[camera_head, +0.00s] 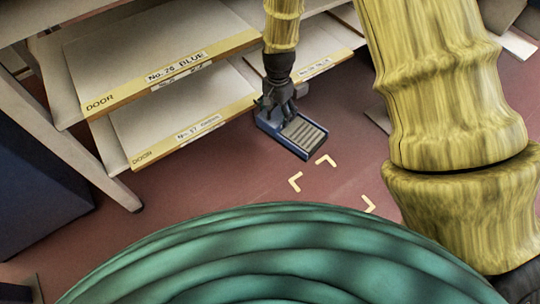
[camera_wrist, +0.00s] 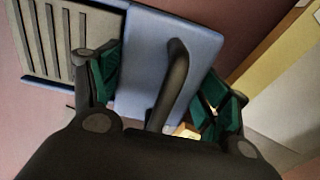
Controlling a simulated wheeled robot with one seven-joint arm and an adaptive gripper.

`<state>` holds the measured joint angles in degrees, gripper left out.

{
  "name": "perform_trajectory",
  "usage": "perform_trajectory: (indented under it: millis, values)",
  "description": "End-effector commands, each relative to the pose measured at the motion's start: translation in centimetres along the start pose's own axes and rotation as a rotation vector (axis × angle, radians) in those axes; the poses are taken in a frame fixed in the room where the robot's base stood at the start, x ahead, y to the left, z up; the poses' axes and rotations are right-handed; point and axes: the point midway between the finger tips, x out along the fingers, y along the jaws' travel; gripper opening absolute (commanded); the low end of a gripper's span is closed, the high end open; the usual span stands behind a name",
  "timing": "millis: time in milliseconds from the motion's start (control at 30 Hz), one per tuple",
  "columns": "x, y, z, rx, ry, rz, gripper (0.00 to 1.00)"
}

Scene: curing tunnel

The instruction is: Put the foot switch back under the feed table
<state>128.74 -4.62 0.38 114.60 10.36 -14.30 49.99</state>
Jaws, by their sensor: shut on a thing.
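The foot switch (camera_head: 303,136) is a blue housing with a ribbed grey pedal; it shows in the head view below my gripper (camera_head: 279,96). In the wrist view the foot switch (camera_wrist: 160,50) lies between my gripper's green-padded fingers (camera_wrist: 163,92), with a dark curved bar over its blue end. My gripper is shut on the foot switch; whether it bears on the bar or the housing is unclear. I cannot tell whether the switch touches the floor. Pale corner marks (camera_head: 295,182) lie on the floor just in front of it. I cannot clearly identify the feed table.
Stacked shelf boards (camera_head: 165,75) with yellow edges and labels reading DOOR stand at the upper left, close to my gripper. A pale slanted leg (camera_head: 100,180) stands beside them. A dark blue box (camera_head: 35,190) is at the left. The reddish floor (camera_head: 220,175) around the marks is clear.

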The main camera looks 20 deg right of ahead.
Motion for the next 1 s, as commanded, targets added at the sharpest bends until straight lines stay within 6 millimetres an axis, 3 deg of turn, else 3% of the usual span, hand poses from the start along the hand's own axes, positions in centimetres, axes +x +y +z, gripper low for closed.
perform_trajectory:
  millis: [567,1000]
  values:
    - [12.0,3.3,-2.5,0.872,-0.002,0.002,0.11]
    - [21.0,9.0,-4.4,1.528,-0.002,0.003,0.11]
